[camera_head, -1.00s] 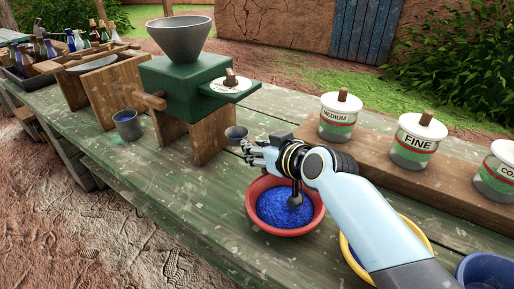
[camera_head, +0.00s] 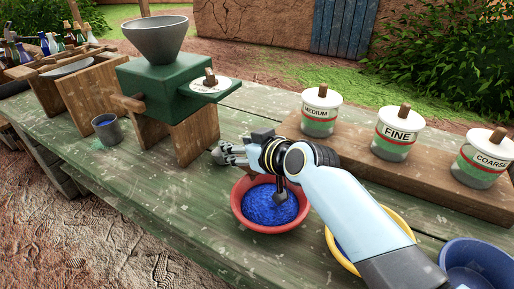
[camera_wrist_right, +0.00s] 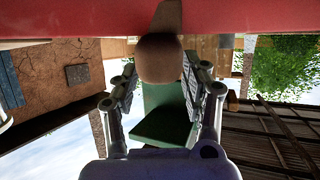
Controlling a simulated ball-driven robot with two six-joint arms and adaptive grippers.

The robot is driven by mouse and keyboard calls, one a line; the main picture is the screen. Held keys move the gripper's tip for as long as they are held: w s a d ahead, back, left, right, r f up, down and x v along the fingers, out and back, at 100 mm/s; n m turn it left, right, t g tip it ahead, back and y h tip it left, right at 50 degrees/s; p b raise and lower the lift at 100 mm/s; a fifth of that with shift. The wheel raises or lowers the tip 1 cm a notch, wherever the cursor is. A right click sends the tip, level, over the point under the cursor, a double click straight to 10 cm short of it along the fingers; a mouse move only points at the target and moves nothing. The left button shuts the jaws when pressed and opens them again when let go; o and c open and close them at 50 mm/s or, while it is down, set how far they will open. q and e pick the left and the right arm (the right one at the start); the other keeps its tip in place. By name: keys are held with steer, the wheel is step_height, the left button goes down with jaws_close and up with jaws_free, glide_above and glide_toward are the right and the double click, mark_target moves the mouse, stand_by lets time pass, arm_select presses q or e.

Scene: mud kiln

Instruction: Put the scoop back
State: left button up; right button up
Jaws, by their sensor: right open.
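The red bowl (camera_head: 240,212) of blue powder stands on the green table below my right wrist. My right gripper (camera_head: 222,155) is open beside and above its far-left rim and points toward the mill. In the right wrist view, a rounded brown wooden end (camera_wrist_right: 160,58), which looks like the scoop's handle, overlaps the red bowl's side (camera_wrist_right: 70,22). It lies between the spread fingers in the picture; I see no contact. The rest of the scoop is hidden. My left gripper is not in view.
The green mill (camera_head: 150,85) on wooden legs stands to the left, with a metal cup (camera_head: 107,135) beside it. Jars marked MEDIUM (camera_head: 320,112), FINE (camera_head: 397,135) and COARSE (camera_head: 482,160) stand on a plank. A yellow-rimmed bowl (camera_head: 403,222) and a blue bowl (camera_head: 480,262) are at right.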

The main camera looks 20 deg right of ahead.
steer(key=v, duration=1.2)
steer(key=shift+s+f, duration=0.15)
